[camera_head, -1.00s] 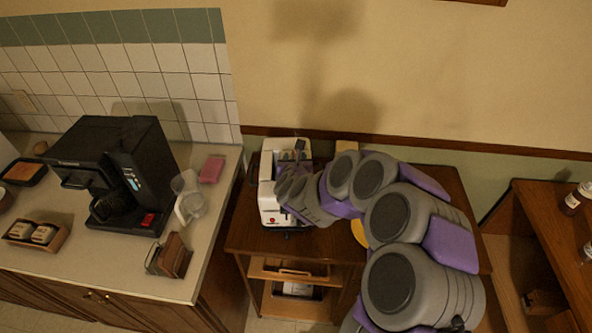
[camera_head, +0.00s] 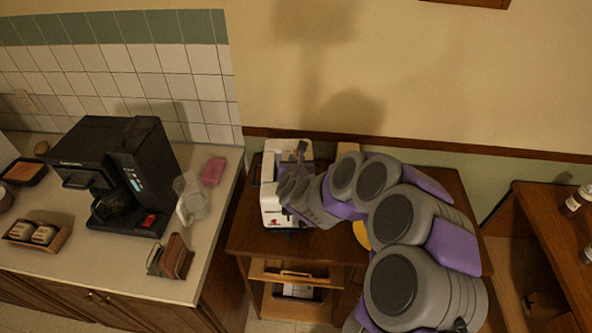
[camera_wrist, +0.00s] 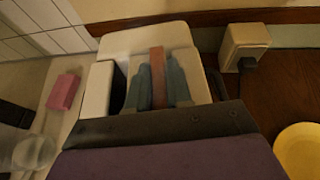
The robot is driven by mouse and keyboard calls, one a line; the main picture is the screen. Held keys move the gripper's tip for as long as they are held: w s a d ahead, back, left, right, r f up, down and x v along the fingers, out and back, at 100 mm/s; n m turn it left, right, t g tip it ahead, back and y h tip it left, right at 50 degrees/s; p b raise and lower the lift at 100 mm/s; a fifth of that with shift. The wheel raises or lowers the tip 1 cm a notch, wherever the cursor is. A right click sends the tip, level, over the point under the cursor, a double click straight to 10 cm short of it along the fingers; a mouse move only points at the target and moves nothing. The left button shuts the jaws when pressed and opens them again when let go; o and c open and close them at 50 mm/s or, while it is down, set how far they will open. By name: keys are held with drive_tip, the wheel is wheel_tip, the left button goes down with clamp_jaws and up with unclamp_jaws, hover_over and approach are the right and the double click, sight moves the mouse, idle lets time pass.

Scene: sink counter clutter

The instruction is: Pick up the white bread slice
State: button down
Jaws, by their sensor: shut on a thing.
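A white toaster (camera_head: 272,205) stands on the brown wooden table, and my gripper (camera_head: 297,160) is over its top. In the wrist view the toaster (camera_wrist: 125,42) fills the middle. My gripper's fingers (camera_wrist: 158,85) point down at its slots, one on each side of a thin brown-edged slice (camera_wrist: 157,65), and are shut on it. This looks like the bread slice, seen edge-on. How much of it is still inside the slot cannot be told. The slice is hidden by my arm in the head view.
A yellow plate (camera_wrist: 300,150) lies on the table to the right. A black coffee machine (camera_head: 115,170), a pink sponge (camera_head: 214,171) and clear cups (camera_head: 190,195) are on the left counter.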

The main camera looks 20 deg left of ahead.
drive_tip(key=shift+d+f, duration=0.15)
drive_tip(key=shift+f, duration=0.15)
